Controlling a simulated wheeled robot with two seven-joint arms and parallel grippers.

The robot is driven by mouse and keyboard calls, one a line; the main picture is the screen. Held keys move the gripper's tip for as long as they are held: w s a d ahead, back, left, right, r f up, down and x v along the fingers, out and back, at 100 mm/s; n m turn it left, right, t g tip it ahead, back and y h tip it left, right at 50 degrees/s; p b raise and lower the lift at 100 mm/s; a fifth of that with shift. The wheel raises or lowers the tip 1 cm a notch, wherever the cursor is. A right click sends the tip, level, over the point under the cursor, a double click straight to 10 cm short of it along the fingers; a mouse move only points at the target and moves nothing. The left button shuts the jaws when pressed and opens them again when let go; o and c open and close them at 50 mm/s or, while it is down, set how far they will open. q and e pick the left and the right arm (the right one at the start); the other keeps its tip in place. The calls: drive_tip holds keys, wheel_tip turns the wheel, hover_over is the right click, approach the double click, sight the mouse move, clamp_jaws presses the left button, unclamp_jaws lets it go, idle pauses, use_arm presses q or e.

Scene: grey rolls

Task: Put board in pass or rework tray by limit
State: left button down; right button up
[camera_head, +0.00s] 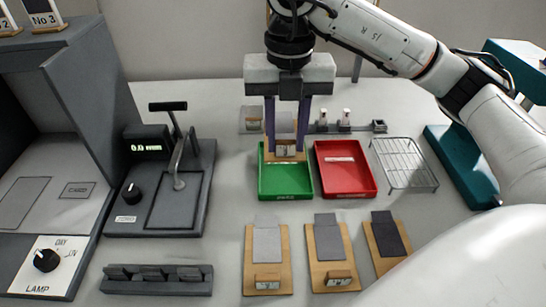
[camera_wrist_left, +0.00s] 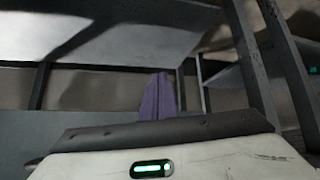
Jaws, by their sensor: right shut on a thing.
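My right gripper (camera_head: 285,143) hangs over the rear part of the green tray (camera_head: 270,186), its purple fingers pointing down. It is shut on a tan wooden board (camera_head: 285,157), held at the fingertips; the fingers hide part of it. I cannot tell whether the board touches the tray. The red tray (camera_head: 345,183) stands just right of the green one, with a pale strip in it. My left gripper is not in the head view; purple finger (camera_wrist_left: 157,98) shows in the left wrist view, its gap unclear.
Three wooden boards with grey swatches (camera_head: 267,243) (camera_head: 328,243) (camera_head: 385,236) lie in front of the trays. A wire rack (camera_head: 404,164) is right of the red tray. A dark device with a display (camera_head: 152,146) and a grey lamp booth (camera_head: 60,70) stand left.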

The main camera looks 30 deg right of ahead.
sight(287, 158)
drive_tip(key=f, duration=0.4)
drive_tip(key=shift+s+f, duration=0.15)
drive_tip(key=shift+s, duration=0.15)
drive_tip(key=shift+f, duration=2)
drive_tip(key=shift+b, duration=0.3)
drive_tip(key=o, duration=1.2)
drive_tip(key=shift+f, duration=0.1)
drive_tip(key=shift+c, duration=0.2)
wheel_tip(287, 158, up, 12)
drive_tip(key=shift+r+p, duration=0.15)
drive_tip(key=shift+p, duration=0.75)
